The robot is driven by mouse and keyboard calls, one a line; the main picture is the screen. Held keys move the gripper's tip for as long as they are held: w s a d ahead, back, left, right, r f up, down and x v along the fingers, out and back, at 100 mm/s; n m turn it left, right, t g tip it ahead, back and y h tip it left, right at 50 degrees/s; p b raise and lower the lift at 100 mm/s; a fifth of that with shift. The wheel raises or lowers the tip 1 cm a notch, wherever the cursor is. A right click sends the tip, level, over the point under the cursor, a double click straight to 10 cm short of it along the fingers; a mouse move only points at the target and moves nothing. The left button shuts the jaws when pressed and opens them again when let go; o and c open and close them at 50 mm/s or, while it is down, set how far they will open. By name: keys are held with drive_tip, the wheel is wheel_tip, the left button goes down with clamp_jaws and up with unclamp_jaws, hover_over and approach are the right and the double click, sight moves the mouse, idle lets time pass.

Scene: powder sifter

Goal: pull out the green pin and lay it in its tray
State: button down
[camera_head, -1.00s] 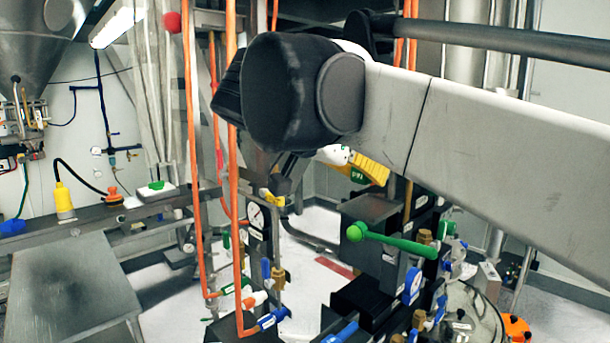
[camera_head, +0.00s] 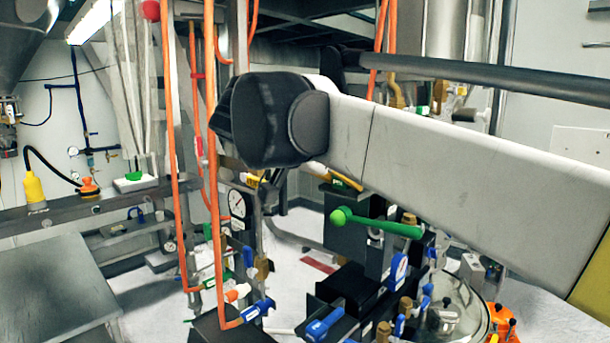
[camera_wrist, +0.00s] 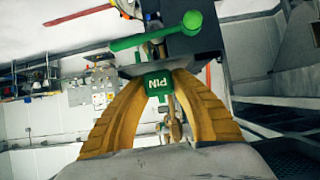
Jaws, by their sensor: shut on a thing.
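My gripper (camera_wrist: 158,76) has two ribbed yellow fingers shut on the green pin (camera_wrist: 157,88), whose head is marked PIN, in the wrist view. The pin's shaft cannot be seen, so I cannot tell whether it sits in a hole. In the head view my wrist hides most of the gripper; a bit of yellow finger (camera_head: 347,181) shows behind it. A white tray with a green inside (camera_head: 135,183) stands on the bench at the left; I cannot tell whether it is the pin's tray.
A green lever with a ball end (camera_head: 378,222) sticks out from the dark equipment just below the gripper; it also shows in the wrist view (camera_wrist: 150,40). Vertical orange pipes (camera_head: 170,130) and a gauge (camera_head: 237,204) stand between gripper and bench. A yellow bottle (camera_head: 34,190) stands on the bench.

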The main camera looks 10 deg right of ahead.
drive_tip(key=shift+f, duration=0.3)
idle(0.5)
drive_tip(key=c, duration=1.1)
unclamp_jaws()
drive_tip(key=shift+a, duration=0.1)
drive_tip(key=v, duration=1.2)
